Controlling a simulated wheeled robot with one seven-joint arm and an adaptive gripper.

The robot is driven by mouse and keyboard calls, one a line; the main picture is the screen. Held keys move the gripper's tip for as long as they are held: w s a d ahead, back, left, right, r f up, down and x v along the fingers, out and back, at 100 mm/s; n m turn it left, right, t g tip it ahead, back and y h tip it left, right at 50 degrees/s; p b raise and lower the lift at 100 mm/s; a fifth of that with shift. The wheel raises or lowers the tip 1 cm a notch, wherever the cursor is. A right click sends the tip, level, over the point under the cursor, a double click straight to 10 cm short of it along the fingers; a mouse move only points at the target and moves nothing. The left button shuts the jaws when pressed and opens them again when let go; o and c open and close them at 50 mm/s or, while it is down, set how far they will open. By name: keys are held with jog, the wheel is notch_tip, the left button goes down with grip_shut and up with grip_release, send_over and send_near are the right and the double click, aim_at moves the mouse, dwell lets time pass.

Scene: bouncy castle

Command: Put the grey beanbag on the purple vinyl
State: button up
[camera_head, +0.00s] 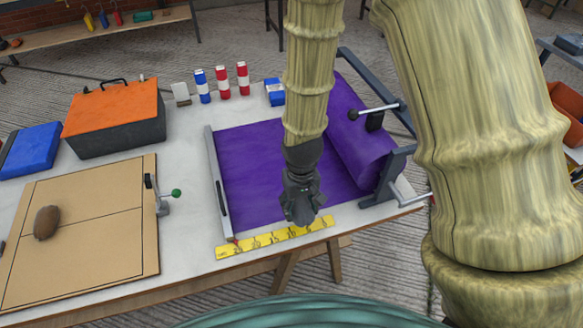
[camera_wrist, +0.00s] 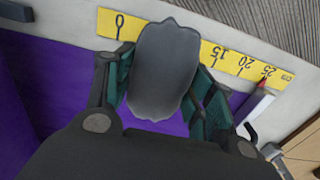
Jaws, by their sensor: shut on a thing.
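The grey beanbag (camera_wrist: 163,72) is between my gripper's fingers in the wrist view, a rounded grey shape with a scalloped edge. My gripper (camera_head: 300,205) is shut on it and points down over the front part of the purple vinyl. The purple vinyl (camera_head: 260,165) lies flat on the table, with a roll of it at its right end; it also shows in the wrist view (camera_wrist: 60,85). In the head view the beanbag is hard to tell from the dark gripper. I cannot tell whether it touches the vinyl.
A yellow ruler (camera_head: 270,240) lies along the front edge, and a metal bar (camera_head: 215,185) borders the vinyl's left side. A frame with a black-knobbed lever (camera_head: 375,112) stands at right. An orange-topped toolbox (camera_head: 115,120) and a tan board (camera_head: 90,240) with a brown lump (camera_head: 47,222) are left.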

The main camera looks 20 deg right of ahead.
jog(key=w+d+p, duration=0.1)
jog(key=w, duration=0.4)
jog(key=w+d+f+p, duration=0.1)
jog(key=w, duration=0.4)
jog(key=w+d+p, duration=0.1)
jog(key=w+p, duration=0.1)
jog(key=w, duration=0.3)
jog(key=shift+w+d+f, duration=0.1)
jog(key=shift+d+f, duration=0.1)
jog(key=shift+d, duration=0.05)
jog(key=shift+f+p, duration=0.8)
jog(key=shift+f, duration=0.95)
jog(key=shift+f, duration=0.15)
jog(key=o, duration=1.4)
jog(key=shift+f, duration=0.1)
jog(key=shift+o, duration=0.5)
jog(key=shift+r, duration=0.2)
notch_tip(320, 180, up, 12)
jog(key=b, duration=0.3)
